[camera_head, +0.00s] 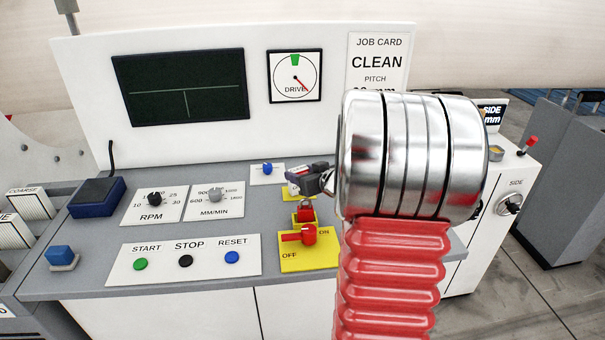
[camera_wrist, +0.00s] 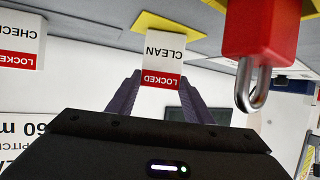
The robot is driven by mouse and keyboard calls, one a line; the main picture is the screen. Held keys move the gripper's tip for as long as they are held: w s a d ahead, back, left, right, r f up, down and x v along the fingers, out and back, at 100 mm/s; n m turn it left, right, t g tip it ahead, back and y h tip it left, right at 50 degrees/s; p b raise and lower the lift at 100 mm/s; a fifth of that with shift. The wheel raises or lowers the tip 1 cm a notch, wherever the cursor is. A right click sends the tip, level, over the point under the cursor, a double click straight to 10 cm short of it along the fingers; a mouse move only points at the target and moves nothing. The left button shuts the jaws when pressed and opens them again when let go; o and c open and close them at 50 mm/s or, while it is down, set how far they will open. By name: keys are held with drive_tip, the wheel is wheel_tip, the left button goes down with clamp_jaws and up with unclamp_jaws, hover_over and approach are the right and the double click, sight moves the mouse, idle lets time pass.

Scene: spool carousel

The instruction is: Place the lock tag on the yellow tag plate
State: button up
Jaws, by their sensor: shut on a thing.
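In the wrist view, my gripper (camera_wrist: 161,82) is shut on the lock tag (camera_wrist: 165,53), a white card with a red band reading CLEAN and LOCKED, upside down in the picture. A yellow plate (camera_wrist: 146,21) shows just beyond the tag; I cannot tell whether they touch. In the head view, my gripper (camera_head: 310,180) is small and dark over the console, just above a yellow plate (camera_head: 290,191) that it partly covers. The tag is not clear there.
A red padlock (camera_wrist: 262,28) with a metal shackle hangs close at right in the wrist view. A second tag (camera_wrist: 20,40) reading CHECK is at left. In the head view, a red switch (camera_head: 301,235) on a yellow ON/OFF plate (camera_head: 295,263) stands in front of my gripper.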

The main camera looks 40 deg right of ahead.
drive_tip(key=shift+f, duration=0.1)
drive_tip(key=o, duration=1)
drive_tip(key=shift+o, duration=0.2)
drive_tip(key=shift+v, duration=0.8)
drive_tip(key=v, duration=1)
drive_tip(key=shift+s, duration=0.2)
